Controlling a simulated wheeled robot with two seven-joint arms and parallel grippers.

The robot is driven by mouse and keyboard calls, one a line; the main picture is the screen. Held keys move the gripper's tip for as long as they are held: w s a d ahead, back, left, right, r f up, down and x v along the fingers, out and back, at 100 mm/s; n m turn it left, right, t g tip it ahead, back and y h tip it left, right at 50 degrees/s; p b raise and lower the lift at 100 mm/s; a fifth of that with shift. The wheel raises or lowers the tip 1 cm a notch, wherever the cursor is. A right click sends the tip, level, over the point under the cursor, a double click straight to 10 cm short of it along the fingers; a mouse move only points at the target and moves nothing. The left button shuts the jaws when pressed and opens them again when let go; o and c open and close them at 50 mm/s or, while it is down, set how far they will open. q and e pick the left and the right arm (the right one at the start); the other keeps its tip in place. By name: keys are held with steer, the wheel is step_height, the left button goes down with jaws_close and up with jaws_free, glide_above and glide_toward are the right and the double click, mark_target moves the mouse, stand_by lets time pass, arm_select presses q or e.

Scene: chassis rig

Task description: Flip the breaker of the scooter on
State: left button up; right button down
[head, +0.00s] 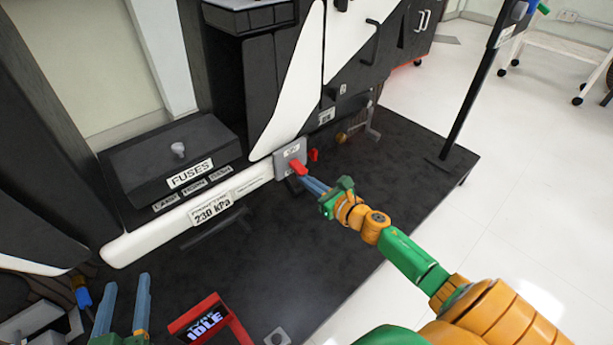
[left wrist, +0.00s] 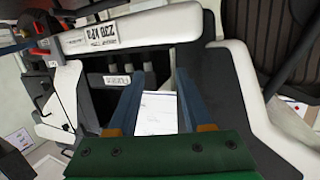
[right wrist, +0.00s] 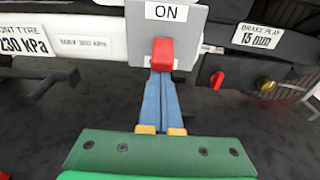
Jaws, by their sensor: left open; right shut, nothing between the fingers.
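The breaker is a grey plate (head: 283,161) with a red lever (head: 298,167) on the scooter's side. In the right wrist view the plate (right wrist: 190,16) has an "ON" label (right wrist: 165,12) above the red lever (right wrist: 162,54). My right gripper (head: 305,182) is shut and empty. Its fingertips (right wrist: 161,75) are at the lower end of the lever and seem to touch it. My left gripper (head: 127,292) is open and empty at the lower left, away from the breaker; its fingers also show in the left wrist view (left wrist: 158,85).
The fuse box (head: 170,160) stands left of the breaker. A black post (head: 475,90) stands at the platform's right. A small red knob (right wrist: 217,79) sits right of the breaker.

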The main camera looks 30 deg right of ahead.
mark_target(302, 171)
steer(key=g+p, duration=0.1)
steer(key=p, duration=0.2)
steer(key=r+g+p, duration=0.1)
steer(key=p, duration=0.2)
steer(key=s+r+p, duration=0.1)
steer(key=p, duration=0.2)
steer(key=shift+d+r+g, duration=0.2)
steer(key=shift+d+g, duration=0.1)
steer(key=shift+g, duration=0.1)
steer(key=shift+w+r+p, duration=0.1)
steer(key=shift+p, duration=0.3)
steer(key=shift+w+a+r+p, duration=0.2)
steer(key=shift+a+r+p, duration=0.2)
steer(key=shift+a, duration=0.1)
arm_select(q)
steer(key=s+a+f+g+y, duration=0.1)
steer(key=s+a+f+g, duration=0.2)
steer(key=s+f+g, duration=0.3)
steer(key=s+a+f+g+y, duration=0.2)
steer(key=s+f+g, duration=0.5)
steer(key=s+f, duration=0.5)
step_height(302, 171, down, 8)
steer(key=shift+s+a+r+n, duration=0.25)
steer(key=shift+s+a+n, duration=0.15)
steer(key=shift+a, duration=0.35)
arm_select(e)
steer(key=shift+d, duration=0.1)
